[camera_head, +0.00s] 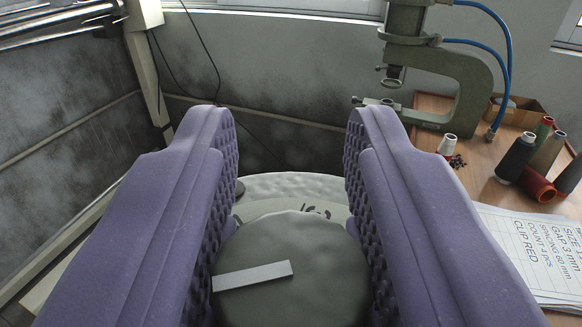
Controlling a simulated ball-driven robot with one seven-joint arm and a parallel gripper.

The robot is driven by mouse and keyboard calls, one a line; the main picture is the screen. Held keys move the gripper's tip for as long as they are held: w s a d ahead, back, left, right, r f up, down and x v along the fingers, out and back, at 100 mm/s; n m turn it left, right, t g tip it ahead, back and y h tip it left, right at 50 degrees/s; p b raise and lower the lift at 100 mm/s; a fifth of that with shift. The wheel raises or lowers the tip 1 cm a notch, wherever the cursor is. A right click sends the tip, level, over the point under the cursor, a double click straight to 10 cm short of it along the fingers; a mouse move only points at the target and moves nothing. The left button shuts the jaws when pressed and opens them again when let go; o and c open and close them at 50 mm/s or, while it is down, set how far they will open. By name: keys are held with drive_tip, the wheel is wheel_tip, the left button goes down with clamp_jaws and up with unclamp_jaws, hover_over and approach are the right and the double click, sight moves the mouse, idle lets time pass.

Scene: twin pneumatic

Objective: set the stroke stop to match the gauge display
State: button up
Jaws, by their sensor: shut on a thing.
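My gripper (280,150) has two purple, textured fingers, one on each side of the picture. It is shut on a round grey-green knob (310,255) between the lower parts of the fingers. The knob has a pale bar mark (252,276) on its face, tilted up slightly to the right. Behind the knob is a pale dial plate (285,207) with dark markings, partly hidden by the knob and too unclear to read. I cannot make out a gauge display in this view.
A green C-frame press (463,85) with blue hoses stands at the back right. Thread cones (515,157), a cardboard box (518,108) and a printed sheet (540,250) lie on the brown table (480,190). A pale post (147,75) stands at the left.

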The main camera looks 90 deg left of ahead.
drive_tip(key=shift+n+g, duration=0.4)
drive_tip(key=shift+g, duration=0.3)
drive_tip(key=o, duration=1)
drive_tip(key=shift+c, duration=0.2)
drive_tip(key=d, duration=0.7)
drive_tip(key=shift+w+d, duration=0.15)
drive_tip(key=shift+d, duration=0.25)
